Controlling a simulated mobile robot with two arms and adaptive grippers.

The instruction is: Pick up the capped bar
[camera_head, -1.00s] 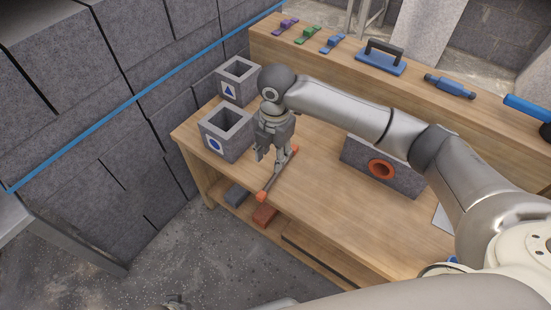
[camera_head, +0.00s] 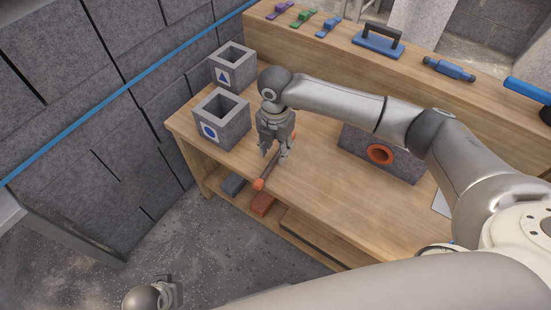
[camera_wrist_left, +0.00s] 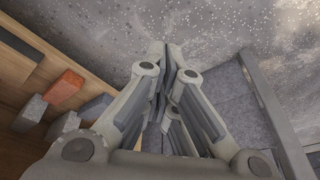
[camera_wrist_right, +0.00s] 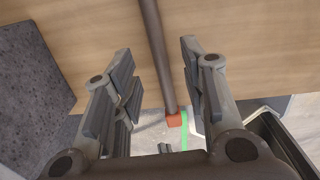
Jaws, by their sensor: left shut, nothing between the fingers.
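The capped bar (camera_head: 268,171) is a thin dark rod lying on the wooden workbench (camera_head: 318,208). Its near orange cap (camera_head: 258,184) sits at the bench's front edge; its far end is hidden behind my right gripper (camera_head: 274,157). That gripper points down over the bar, open. In the right wrist view the bar (camera_wrist_right: 155,50) runs between the spread fingers (camera_wrist_right: 157,65) with a gap on both sides, and one orange cap (camera_wrist_right: 174,120) shows. I cannot tell how far down the fingertips reach. My left gripper (camera_wrist_left: 168,62) is shut and empty, over the floor before the bench.
Two hollow grey blocks, triangle-marked (camera_head: 233,65) and circle-marked (camera_head: 221,118), stand left of my right gripper. A grey block with an orange ring (camera_head: 380,155) stands to the right. A raised back shelf (camera_head: 330,52) carries tools. Red and grey bricks (camera_head: 262,204) lie below.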

